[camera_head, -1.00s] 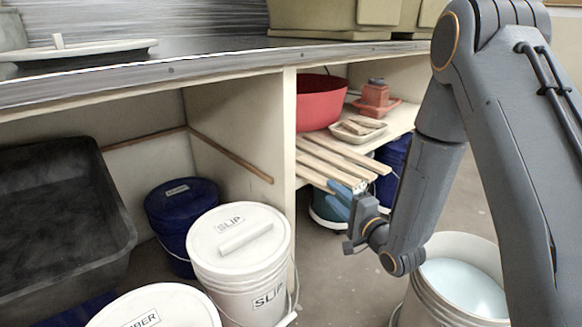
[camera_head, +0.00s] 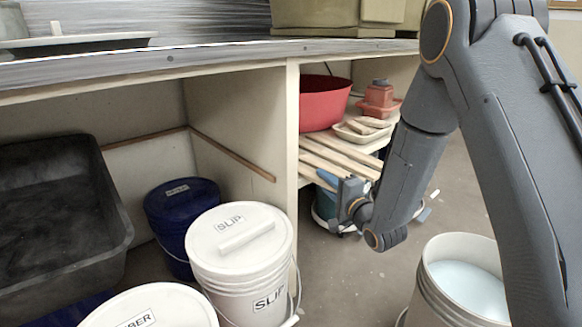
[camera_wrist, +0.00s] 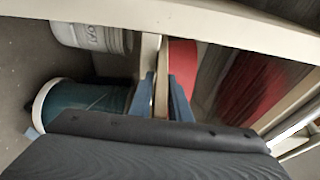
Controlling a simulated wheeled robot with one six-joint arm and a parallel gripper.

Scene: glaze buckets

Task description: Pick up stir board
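Several pale wooden stir boards (camera_head: 340,156) lie side by side on the lower shelf. My gripper (camera_head: 328,178) is at their near ends in the head view, its blue fingers partly hidden by its own body. In the wrist view, the two blue fingers of my gripper (camera_wrist: 162,88) are apart, with a narrow board (camera_wrist: 161,92) showing between them. A wider pale board (camera_wrist: 148,52) runs just beyond the left finger. I cannot tell whether either finger touches wood.
A red basin (camera_head: 325,104) and a tray (camera_head: 360,131) sit behind the boards. A teal bucket (camera_wrist: 85,97) stands below the shelf. A SLIP bucket (camera_head: 240,250) and an open bucket (camera_head: 465,275) stand in front, with bare floor between. The bench top overhangs the shelf.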

